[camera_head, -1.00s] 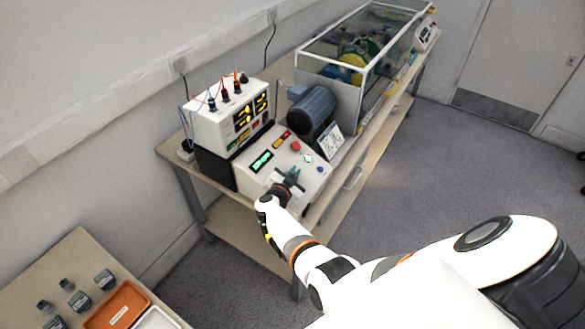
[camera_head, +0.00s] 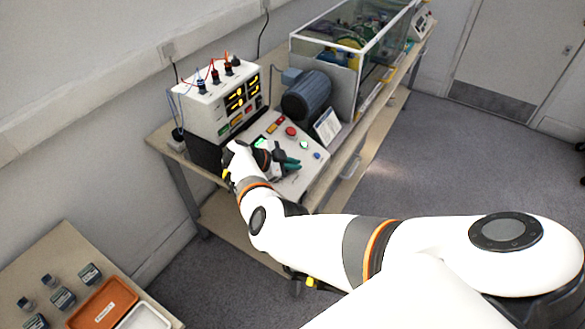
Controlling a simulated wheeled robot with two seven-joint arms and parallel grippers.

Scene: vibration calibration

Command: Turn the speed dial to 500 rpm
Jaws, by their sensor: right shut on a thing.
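The sloped light-grey control panel (camera_head: 302,176) sits on the bench, with a green-lit display (camera_head: 261,143) partly covered by my wrist. My right gripper (camera_head: 290,164) reaches over the panel from the left, its dark and greenish fingers low at the panel face. It is shut on the speed dial, which the fingers hide. The dial's pointer and scale cannot be made out, and the display digits are unreadable. My left gripper is not in view.
A red button (camera_head: 291,131) and small coloured buttons sit behind the gripper. A meter box (camera_head: 215,105) with cables stands behind left, a dark motor (camera_head: 307,96) behind. An orange tray (camera_head: 103,303) lies on a side table, front left.

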